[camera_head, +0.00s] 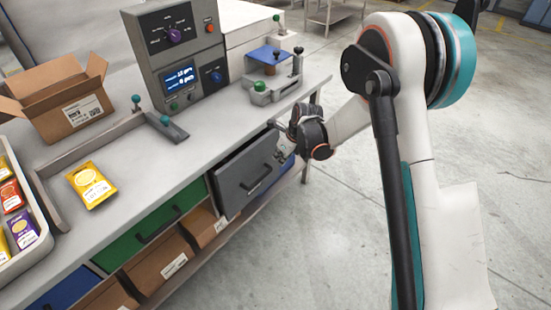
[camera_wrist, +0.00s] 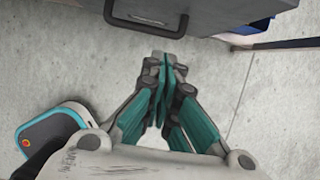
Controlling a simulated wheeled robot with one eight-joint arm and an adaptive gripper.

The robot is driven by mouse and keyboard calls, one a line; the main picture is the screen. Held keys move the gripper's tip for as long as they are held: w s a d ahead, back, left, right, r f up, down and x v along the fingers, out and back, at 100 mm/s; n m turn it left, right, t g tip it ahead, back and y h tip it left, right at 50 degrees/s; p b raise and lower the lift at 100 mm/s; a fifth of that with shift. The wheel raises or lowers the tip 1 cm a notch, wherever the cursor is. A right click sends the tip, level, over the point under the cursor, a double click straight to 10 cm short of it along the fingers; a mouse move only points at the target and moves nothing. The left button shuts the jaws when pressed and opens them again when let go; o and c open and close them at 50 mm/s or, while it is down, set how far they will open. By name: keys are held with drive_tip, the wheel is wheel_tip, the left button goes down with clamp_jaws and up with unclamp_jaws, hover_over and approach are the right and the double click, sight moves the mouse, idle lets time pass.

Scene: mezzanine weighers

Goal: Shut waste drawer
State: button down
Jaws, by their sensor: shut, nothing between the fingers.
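The grey drawer (camera_head: 232,180) is under the right part of the bench and stands out past the green drawer front beside it. Its dark bar handle (camera_head: 258,183) is on the front. No label tells me which drawer is the waste drawer. In the wrist view a grey drawer front (camera_wrist: 205,12) with its handle (camera_wrist: 150,18) spans the top. My gripper (camera_head: 284,150) is by the right end of the grey drawer front. In the wrist view my gripper (camera_wrist: 165,65) is shut and empty, with its tips just below the handle; I cannot tell whether they touch the drawer.
A green drawer (camera_head: 150,238) and a blue drawer (camera_head: 65,292) are further left, with cardboard boxes (camera_head: 175,265) on a shelf below. The bench top (camera_head: 135,165) holds a control box (camera_head: 180,60), a yellow packet (camera_head: 91,185) and a carton (camera_head: 65,100). Open floor lies in front.

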sight(255, 158)
drive_tip(key=shift+w+a+f+b, duration=0.85)
drive_tip(key=shift+a+f, duration=0.15)
drive_tip(key=shift+f, duration=0.5)
drive_tip(key=shift+w+a+f+b, duration=0.7)
drive_tip(key=shift+a+f+b, duration=0.3)
drive_tip(key=shift+f, duration=0.55)
drive_tip(key=shift+w+a+f+b, duration=0.8)
drive_tip(key=shift+a+f, duration=0.25)
drive_tip(key=shift+f, duration=0.45)
drive_tip(key=w+a, duration=0.1)
drive_tip(key=a, duration=0.1)
drive_tip(key=w+a, duration=0.2)
drive_tip(key=shift+w+a, duration=0.1)
drive_tip(key=shift+r, duration=0.1)
